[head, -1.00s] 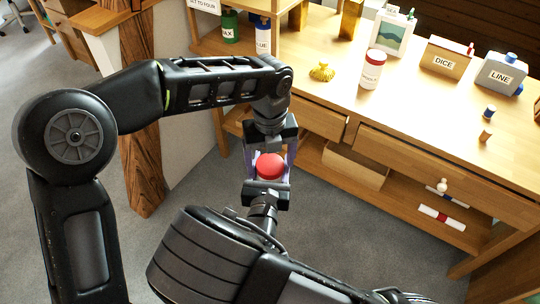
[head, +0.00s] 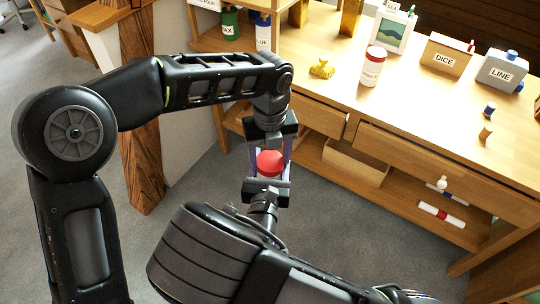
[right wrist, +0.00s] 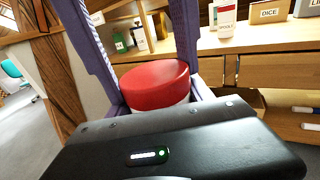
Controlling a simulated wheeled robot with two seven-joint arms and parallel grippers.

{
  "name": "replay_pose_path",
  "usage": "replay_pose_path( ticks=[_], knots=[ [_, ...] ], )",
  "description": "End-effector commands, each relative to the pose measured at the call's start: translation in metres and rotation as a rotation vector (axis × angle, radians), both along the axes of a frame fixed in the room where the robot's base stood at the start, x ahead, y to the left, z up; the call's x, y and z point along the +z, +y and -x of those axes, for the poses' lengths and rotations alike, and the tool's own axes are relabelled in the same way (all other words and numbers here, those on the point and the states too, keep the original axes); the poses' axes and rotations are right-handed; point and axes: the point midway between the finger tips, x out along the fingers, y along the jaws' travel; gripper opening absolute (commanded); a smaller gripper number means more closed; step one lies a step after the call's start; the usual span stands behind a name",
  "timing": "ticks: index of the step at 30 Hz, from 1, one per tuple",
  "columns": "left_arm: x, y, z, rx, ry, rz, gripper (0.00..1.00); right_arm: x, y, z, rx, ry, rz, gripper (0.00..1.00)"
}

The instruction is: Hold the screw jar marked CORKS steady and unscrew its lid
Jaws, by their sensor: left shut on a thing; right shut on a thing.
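A jar with a red lid (head: 270,162) is held in the air between my two grippers, in front of the workbench. The right wrist view shows the red lid (right wrist: 155,83) on top and a little of the pale jar body (right wrist: 168,107) under it. The jar's label is hidden, so I cannot read CORKS. Whether the lid has turned cannot be seen.
The wooden workbench (head: 440,125) carries another red-lidded white jar (head: 373,68), a yellow lump (head: 322,69), a DICE box (head: 446,57) and a LINE box (head: 502,71). A timber post (head: 140,110) stands at the left. Grey floor is clear below the grippers.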

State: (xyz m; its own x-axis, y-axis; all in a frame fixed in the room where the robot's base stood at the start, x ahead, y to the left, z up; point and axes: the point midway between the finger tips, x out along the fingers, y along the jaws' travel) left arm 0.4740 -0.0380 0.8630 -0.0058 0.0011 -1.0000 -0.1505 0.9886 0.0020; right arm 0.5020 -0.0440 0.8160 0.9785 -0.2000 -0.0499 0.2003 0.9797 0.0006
Motion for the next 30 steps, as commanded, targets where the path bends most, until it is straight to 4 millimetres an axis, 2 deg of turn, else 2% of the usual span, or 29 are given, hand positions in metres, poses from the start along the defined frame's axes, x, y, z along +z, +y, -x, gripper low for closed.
replay_pose_path(
  ticks=[5, 12, 15, 19, 27, 28, 30],
  knots=[
    [0.0010, -0.0008, -0.0001, 0.218, -0.003, -0.001, 0.13, 0.0002, 0.0005, 0.0000, 0.001, 0.000, 0.000, 0.00],
    [0.0016, -0.0009, -0.0002, 0.838, -0.004, -0.002, 0.13, 0.0001, 0.0006, 0.0000, 0.001, 0.000, 0.000, 0.00],
    [0.0017, -0.0009, -0.0002, 1.043, -0.005, -0.003, 0.13, 0.0000, 0.0006, 0.0001, 0.001, 0.000, 0.000, 0.00],
    [0.0015, -0.0003, -0.0005, 1.166, -0.003, -0.004, 0.13, 0.0000, 0.0007, 0.0001, 0.002, 0.000, 0.000, 0.00],
    [0.0016, -0.0003, -0.0007, 1.175, -0.004, -0.003, 0.13, -0.0001, 0.0008, 0.0001, 0.002, 0.000, 0.000, 0.00],
    [0.0016, -0.0003, -0.0007, 1.174, -0.003, -0.003, 0.64, -0.0001, 0.0008, 0.0001, 0.002, 0.000, 0.000, 0.00],
    [0.0015, -0.0002, -0.0005, 1.174, -0.003, -0.003, 0.70, 0.0000, 0.0007, 0.0002, 0.002, 0.000, 0.000, 0.00]
  ],
)
